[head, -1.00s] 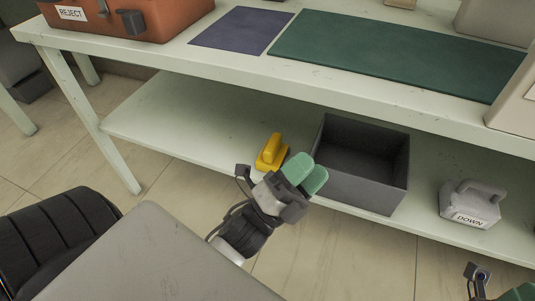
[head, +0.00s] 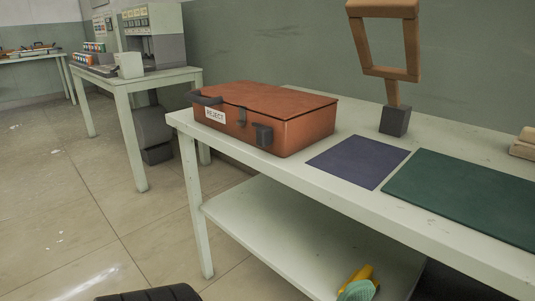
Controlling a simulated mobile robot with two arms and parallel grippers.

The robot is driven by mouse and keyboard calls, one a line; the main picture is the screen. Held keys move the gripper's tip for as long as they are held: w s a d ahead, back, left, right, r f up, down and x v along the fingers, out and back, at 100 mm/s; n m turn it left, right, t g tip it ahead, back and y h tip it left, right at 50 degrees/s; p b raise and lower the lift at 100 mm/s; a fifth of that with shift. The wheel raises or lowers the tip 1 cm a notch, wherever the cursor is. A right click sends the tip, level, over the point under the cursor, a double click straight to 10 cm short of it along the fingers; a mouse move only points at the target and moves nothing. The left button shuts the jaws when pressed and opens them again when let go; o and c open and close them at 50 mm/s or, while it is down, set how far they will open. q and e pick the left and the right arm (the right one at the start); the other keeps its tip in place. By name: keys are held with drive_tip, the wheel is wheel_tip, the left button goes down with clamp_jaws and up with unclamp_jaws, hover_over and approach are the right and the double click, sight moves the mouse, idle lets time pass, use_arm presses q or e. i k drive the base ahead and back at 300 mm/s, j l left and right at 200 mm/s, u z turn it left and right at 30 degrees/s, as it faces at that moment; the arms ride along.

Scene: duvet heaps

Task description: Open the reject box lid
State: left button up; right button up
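The reject box (head: 300,132) is an orange-brown case with a white REJECT label, standing at the left end of the workbench (head: 460,245). Its lid (head: 268,98) lies flat and shut on top. A dark handle (head: 205,98) is at its left end, a small dark latch (head: 242,116) on the front, and a dark block-like fitting (head: 263,135) near the front right corner. My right gripper is out of view.
A purple mat (head: 358,162) and a green mat (head: 465,195) lie right of the box. A wooden frame on a dark base (head: 394,120) stands behind. A yellow object (head: 362,273) is on the lower shelf (head: 300,235). Open floor (head: 75,210) lies to the left.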

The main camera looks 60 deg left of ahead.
sight(283, 104)
drive_tip(key=u, duration=2.1)
drive_tip(key=i+j+z, duration=0.2)
drive_tip(key=i+j, duration=0.15)
drive_tip(key=j, duration=0.15)
